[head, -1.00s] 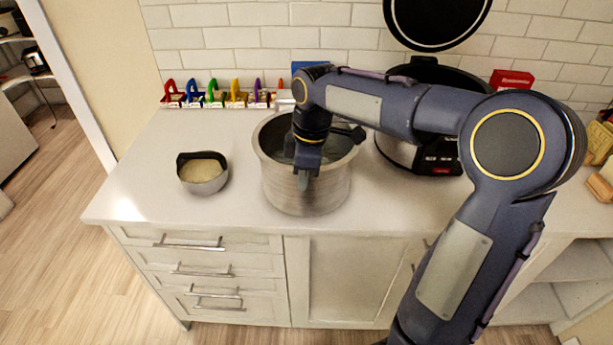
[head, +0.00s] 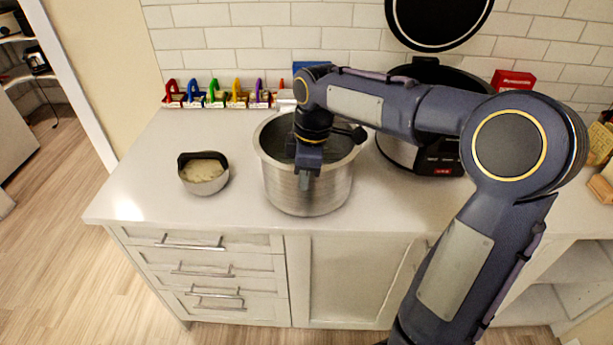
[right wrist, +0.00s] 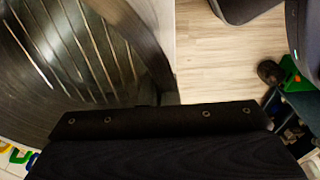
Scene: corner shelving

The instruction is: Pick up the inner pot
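The inner pot (head: 307,196) is a tall, open steel pot standing upright on the white counter. My right gripper (head: 306,178) points down at its front rim, with one finger showing outside the front wall. The other finger is hidden, so I cannot see whether the gripper is open or clamped on the rim. In the right wrist view, the pot's rim (right wrist: 143,42) and ribbed-looking inside run up to the dark gripper bar. My left gripper is not in view.
A black cooker (head: 400,152) with its lid raised stands right of the pot. Several coloured holders (head: 215,97) line the wall. The counter's front left is clear.

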